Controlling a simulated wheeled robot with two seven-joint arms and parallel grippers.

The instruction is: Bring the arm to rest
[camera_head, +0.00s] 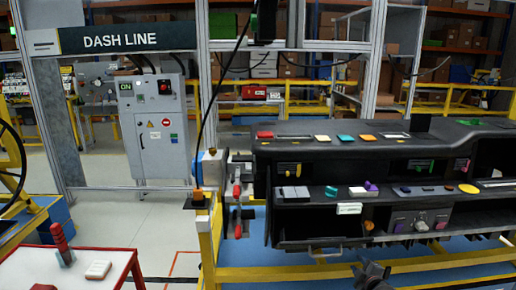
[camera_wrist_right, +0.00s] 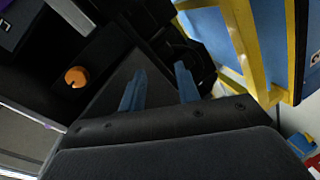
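My right gripper (camera_head: 372,276) shows at the bottom edge of the head view, low in front of the dashboard module (camera_head: 300,232). In the right wrist view its two blue fingers (camera_wrist_right: 160,85) stand apart with nothing between them. Behind them are dark module surfaces and an orange round knob (camera_wrist_right: 76,77) off to the left. I cannot tell how far the fingertips are from the module. My left gripper is not in view.
The module sits on a yellow frame (camera_head: 440,264), which also shows in the right wrist view (camera_wrist_right: 240,40). A red-edged table (camera_head: 60,275) stands at the lower left, with a grey control cabinet (camera_head: 155,120) farther back. Open floor (camera_head: 130,215) lies between them.

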